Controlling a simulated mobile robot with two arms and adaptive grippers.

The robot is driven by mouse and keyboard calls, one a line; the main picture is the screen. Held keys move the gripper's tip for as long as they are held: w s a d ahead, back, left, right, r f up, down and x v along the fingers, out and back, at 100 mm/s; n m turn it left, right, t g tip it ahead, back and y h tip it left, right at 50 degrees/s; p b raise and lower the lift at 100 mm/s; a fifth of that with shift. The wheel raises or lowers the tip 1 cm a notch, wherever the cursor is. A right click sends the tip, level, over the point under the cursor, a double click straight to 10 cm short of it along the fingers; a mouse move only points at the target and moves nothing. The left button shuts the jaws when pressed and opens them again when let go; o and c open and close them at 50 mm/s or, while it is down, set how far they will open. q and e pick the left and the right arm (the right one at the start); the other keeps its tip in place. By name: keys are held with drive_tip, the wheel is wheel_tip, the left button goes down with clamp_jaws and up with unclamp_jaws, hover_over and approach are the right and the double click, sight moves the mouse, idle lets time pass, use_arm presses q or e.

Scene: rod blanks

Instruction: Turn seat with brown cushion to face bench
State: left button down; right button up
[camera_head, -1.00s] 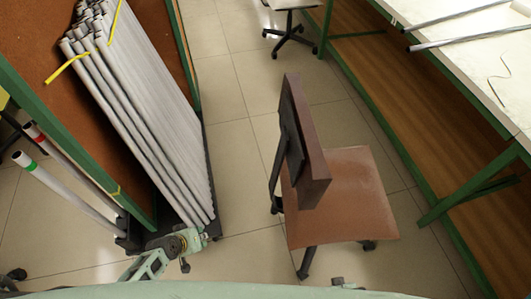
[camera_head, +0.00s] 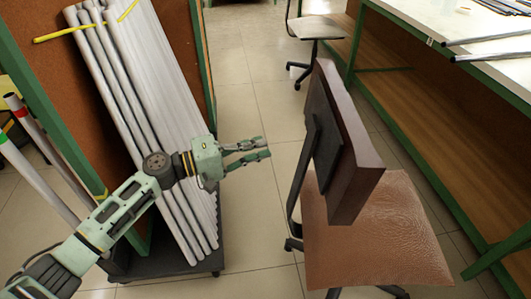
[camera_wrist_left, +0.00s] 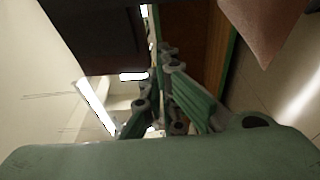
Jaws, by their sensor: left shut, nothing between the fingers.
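The seat with the brown cushion (camera_head: 385,240) stands right of centre in the head view. Its dark-backed backrest (camera_head: 360,165) is on the left side of the cushion, which extends to the right and toward me. My left gripper (camera_head: 268,148) is shut and empty, left of the backrest with a visible gap in the picture. In the left wrist view its fingers (camera_wrist_left: 162,105) are in front, with a dark panel, likely the backrest (camera_wrist_left: 95,30), at upper left and the cushion (camera_wrist_left: 265,25) at upper right. The bench (camera_head: 455,110) runs along the right. My right gripper is out of view.
A rack (camera_head: 170,263) of grey rods (camera_head: 165,120) stands at left, partly behind my left arm. Another chair (camera_head: 315,28) is at the back near the bench. Rods (camera_head: 490,38) overhang the bench edge.

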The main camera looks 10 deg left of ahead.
sight(302, 164)
use_arm(q)
drive_tip(key=d, duration=0.8)
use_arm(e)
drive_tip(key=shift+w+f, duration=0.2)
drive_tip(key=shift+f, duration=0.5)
use_arm(q)
drive_tip(key=shift+w, duration=0.1)
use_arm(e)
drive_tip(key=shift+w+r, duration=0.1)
use_arm(q)
drive_tip(key=shift+n+t+y, duration=0.6)
drive_tip(key=shift+n+t, duration=0.1)
drive_tip(key=shift+t, duration=0.2)
drive_tip(key=s+p, duration=0.1)
drive_tip(key=s, duration=0.1)
drive_tip(key=s+p, duration=0.1)
drive_tip(key=s, duration=0.1)
drive_tip(key=s+p, duration=0.2)
drive_tip(key=shift+s+d, duration=0.1)
drive_tip(key=shift+d, duration=0.2)
drive_tip(key=shift+s, duration=0.35)
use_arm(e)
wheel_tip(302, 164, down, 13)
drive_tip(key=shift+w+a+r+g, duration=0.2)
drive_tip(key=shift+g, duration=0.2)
